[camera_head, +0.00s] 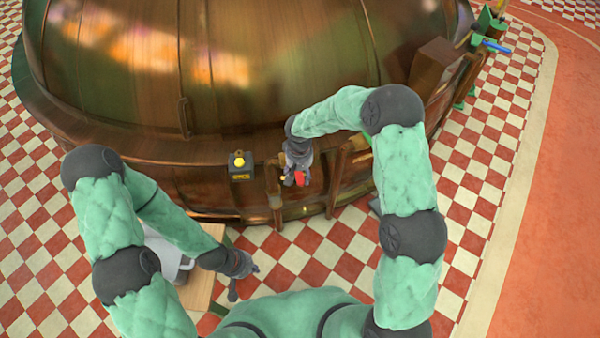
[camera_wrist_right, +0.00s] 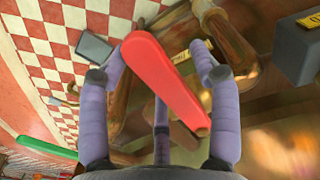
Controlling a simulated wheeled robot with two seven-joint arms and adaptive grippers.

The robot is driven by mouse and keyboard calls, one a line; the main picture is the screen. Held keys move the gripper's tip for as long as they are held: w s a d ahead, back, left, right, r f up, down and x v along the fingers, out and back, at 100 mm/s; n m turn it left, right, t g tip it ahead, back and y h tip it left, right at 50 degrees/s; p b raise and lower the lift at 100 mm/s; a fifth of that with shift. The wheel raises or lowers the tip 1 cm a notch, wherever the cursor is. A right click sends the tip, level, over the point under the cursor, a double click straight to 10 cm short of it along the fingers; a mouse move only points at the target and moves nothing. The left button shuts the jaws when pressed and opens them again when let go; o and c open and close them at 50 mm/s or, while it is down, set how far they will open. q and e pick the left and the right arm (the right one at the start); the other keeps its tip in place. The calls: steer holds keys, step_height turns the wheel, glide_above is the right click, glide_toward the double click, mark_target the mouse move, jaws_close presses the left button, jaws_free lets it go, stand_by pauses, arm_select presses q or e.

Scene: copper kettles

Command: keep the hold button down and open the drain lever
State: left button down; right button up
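The hold button (camera_head: 239,162) is a yellow knob on a dark box with a yellow label, on the kettle's front ledge; no gripper touches it. A dark box (camera_wrist_right: 297,50) with a yellow label shows at the upper right of the right wrist view. The red drain lever (camera_head: 300,178) is right of the button. In the right wrist view the lever (camera_wrist_right: 165,80) lies between the spread fingers of my right gripper (camera_wrist_right: 160,72), with a gap on its right side. My left gripper (camera_head: 244,282) is open and empty, low beside a small table, well away from the button.
The big copper kettle (camera_head: 270,70) fills the back. A wooden table (camera_head: 203,262) with a grey object (camera_head: 165,255) on it stands at lower left. Copper pipes (camera_wrist_right: 232,40) surround the lever. A blue-handled green fitting (camera_head: 492,45) is at far right. Checkered floor lies open at right.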

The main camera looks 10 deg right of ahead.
step_height(320, 180, up, 3)
steer(key=shift+w+a+r+p, duration=0.1)
steer(key=shift+a+r+p, duration=0.1)
steer(key=shift+p, duration=0.7)
steer(key=shift+r+p, duration=0.4)
steer(key=shift+r, duration=0.35)
steer(key=shift+d+r+p, duration=0.1)
steer(key=shift+r+p, duration=1.5)
steer(key=shift+r, duration=0.95)
steer(key=shift+f, duration=0.1)
